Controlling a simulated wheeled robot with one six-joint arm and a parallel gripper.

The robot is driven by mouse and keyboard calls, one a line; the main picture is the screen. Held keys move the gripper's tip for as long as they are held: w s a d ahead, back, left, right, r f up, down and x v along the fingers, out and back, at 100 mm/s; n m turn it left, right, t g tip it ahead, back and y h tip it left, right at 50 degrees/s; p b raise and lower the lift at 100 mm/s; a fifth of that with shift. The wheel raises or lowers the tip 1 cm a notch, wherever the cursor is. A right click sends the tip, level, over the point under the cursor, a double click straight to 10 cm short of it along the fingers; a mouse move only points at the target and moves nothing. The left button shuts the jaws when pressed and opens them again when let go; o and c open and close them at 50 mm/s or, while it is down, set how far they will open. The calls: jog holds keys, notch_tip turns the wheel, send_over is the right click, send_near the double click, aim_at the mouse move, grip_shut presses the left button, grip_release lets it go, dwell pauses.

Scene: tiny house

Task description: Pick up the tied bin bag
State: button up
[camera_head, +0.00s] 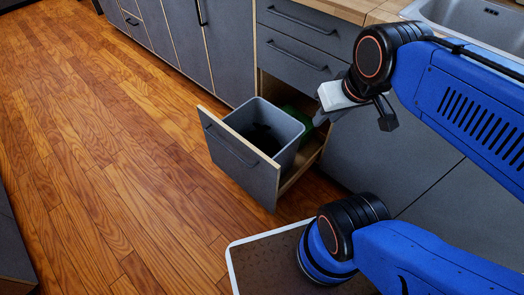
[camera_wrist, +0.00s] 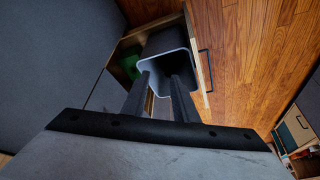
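A black bag-like shape (camera_head: 264,138) lies low inside the grey bin (camera_head: 231,116), which stands in an open drawer. It is dark and I cannot make out a knot. In the wrist view the bin (camera_wrist: 166,48) shows beyond my fingers, and its inside is too dark to show the bag. My gripper (camera_head: 321,118) is above and to the right of the bin in the head view. Its two fingers (camera_wrist: 160,84) are apart with nothing between them in the wrist view.
The open drawer (camera_head: 237,157) juts out from the grey cabinets. A green container (camera_head: 306,116) sits behind the bin in it. The worktop (camera_head: 348,8) and sink (camera_head: 470,20) are above. The wooden floor (camera_head: 110,160) at left is clear.

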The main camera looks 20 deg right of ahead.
dwell(0.3)
jog(key=o, duration=0.4)
jog(key=n+g, duration=0.5)
jog(key=n, duration=0.3)
send_over(261, 124)
notch_tip(261, 124, down, 18)
jog(key=f, duration=1.1)
jog(key=shift+s+a, duration=0.25)
jog(key=shift+a, duration=0.05)
jog(key=shift+w+d+f, duration=0.1)
jog(key=shift+d+f, duration=0.05)
jog(key=shift+f, duration=1.25)
jog(key=shift+w+d+f, duration=0.1)
jog(key=shift+f, duration=1.25)
grip_shut()
